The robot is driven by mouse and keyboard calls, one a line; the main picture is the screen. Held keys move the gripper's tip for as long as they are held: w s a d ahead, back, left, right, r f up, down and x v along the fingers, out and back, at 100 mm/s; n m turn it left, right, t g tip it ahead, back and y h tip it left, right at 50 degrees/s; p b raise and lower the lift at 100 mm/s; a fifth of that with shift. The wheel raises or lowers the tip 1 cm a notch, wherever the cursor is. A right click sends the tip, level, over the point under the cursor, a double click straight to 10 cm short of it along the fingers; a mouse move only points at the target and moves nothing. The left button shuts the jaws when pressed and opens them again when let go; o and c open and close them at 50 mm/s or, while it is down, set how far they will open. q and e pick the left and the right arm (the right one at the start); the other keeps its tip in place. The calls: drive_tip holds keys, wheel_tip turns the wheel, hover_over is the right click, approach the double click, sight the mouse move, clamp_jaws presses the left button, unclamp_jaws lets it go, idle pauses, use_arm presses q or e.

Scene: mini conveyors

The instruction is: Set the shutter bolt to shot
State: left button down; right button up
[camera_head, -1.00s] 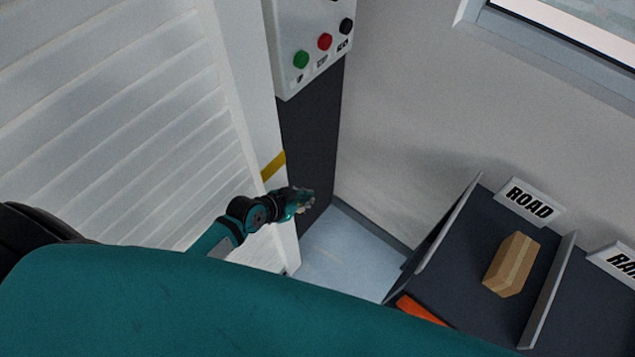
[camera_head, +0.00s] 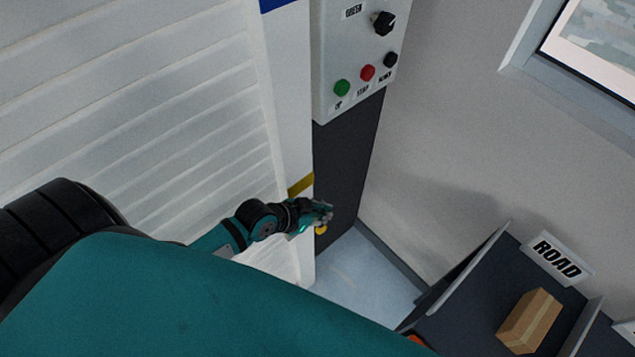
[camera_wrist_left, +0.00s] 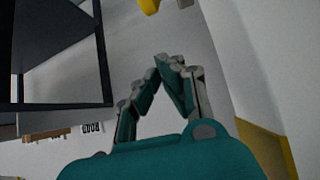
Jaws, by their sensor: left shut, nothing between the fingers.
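The white slatted shutter (camera_head: 200,130) fills the left of the head view. A small yellow knob (camera_head: 321,230), perhaps part of the shutter bolt, shows just below my left gripper (camera_head: 322,214), beside the shutter's edge post. A yellow piece also shows at the top edge of the left wrist view (camera_wrist_left: 150,5), beyond the fingertips and apart from them. My left gripper (camera_wrist_left: 165,68) is shut and empty, with its fingers meeting. The rest of the bolt is hidden or out of frame, so I cannot tell its position. My right gripper is not in view.
A grey control box (camera_head: 360,60) with a dial and green, red and black buttons hangs above a dark panel (camera_head: 345,155). A yellow band (camera_head: 301,185) marks the post.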

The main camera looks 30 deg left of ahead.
use_arm(q)
drive_tip(key=v, duration=0.3)
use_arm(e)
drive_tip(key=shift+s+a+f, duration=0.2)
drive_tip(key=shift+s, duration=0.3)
